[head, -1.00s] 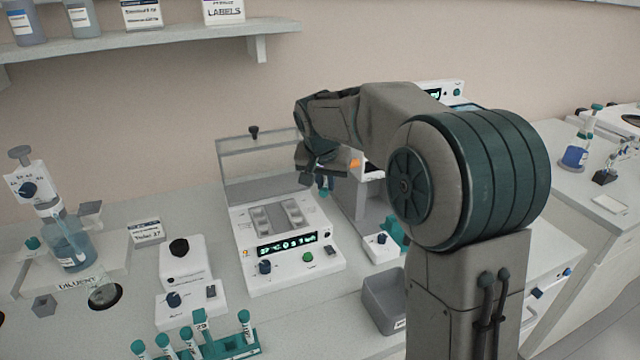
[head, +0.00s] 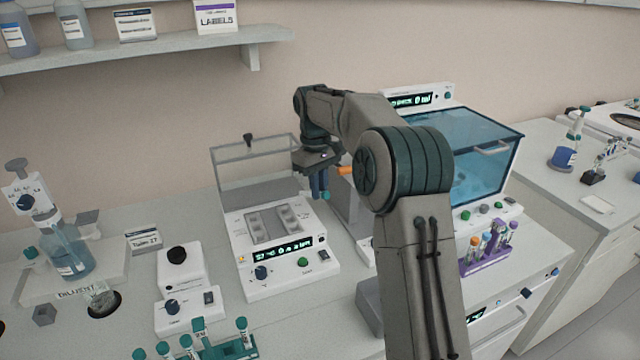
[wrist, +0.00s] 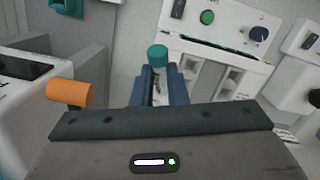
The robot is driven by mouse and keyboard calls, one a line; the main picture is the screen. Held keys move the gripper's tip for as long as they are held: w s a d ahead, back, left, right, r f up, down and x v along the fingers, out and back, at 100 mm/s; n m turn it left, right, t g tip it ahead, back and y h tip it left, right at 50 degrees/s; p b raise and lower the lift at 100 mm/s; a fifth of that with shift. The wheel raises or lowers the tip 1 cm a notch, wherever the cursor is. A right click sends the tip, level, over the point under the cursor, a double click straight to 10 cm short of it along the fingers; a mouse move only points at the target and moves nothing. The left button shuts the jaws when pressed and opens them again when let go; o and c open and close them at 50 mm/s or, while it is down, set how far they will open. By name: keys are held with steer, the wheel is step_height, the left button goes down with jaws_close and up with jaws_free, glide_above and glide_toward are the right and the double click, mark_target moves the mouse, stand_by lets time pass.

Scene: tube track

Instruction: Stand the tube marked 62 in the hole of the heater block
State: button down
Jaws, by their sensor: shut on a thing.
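My gripper (head: 320,188) is shut on a tube whose teal cap (wrist: 157,55) shows between the blue fingers in the wrist view. The tube's marking cannot be read. In the head view my gripper hangs just behind and to the right of the heater block's wells, above the bench. The heater block (head: 258,290) is a white unit with a lit display, a dark knob, a green button and a raised clear lid. Its grey well plate (head: 278,219) faces up. In the wrist view the unit's front panel (wrist: 232,28) lies at the upper right, apart from the tube.
An orange knob (head: 346,170) sticks out close right of my gripper. A blue-lidded machine (head: 455,165) stands farther right, with a purple tube rack (head: 488,262) before it. A teal rack (head: 235,347) of capped tubes is at front left. A shelf (head: 140,48) hangs above.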

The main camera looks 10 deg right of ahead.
mark_target(309, 193)
steer(key=n+h, duration=0.1)
steer(key=n, duration=0.1)
steer(key=w+a+n+g+h, duration=0.1)
steer(key=shift+r+n+p, duration=0.1)
steer(key=shift+n+p, duration=0.25)
steer(key=shift+n, duration=0.05)
steer(key=shift+w+a+n+h, duration=0.15)
steer(key=shift+n+h, duration=0.55)
steer(key=shift+n, duration=0.4)
steer(key=n+h, duration=0.1)
steer(key=n+h+p, duration=0.1)
steer(key=a+n+t, duration=0.1)
steer(key=n, duration=0.1)
steer(key=shift+w+r+h, duration=0.3)
steer(key=shift+w+h, duration=0.05)
steer(key=shift+h, duration=0.05)
steer(key=w+a+r+n+t+p, duration=0.2)
steer(key=w+a+n+t+p, duration=0.2)
steer(key=a+n+t, duration=0.65)
steer(key=shift+s+d+f+n+t+h+b, duration=0.1)
steer(key=shift+d+f+n+t+b, duration=0.45)
steer(key=shift+f, duration=0.25)
steer(key=shift+s+d+f+n+t+h+b, duration=0.1)
steer(key=shift+d+f+n+t+b, duration=0.1)
steer(key=shift+d+f+t+b, duration=0.4)
steer(key=shift+d+f+n+t+h+b, duration=0.1)
steer(key=shift+d+f+n+t+b, duration=0.3)
steer(key=shift+f, duration=0.65)
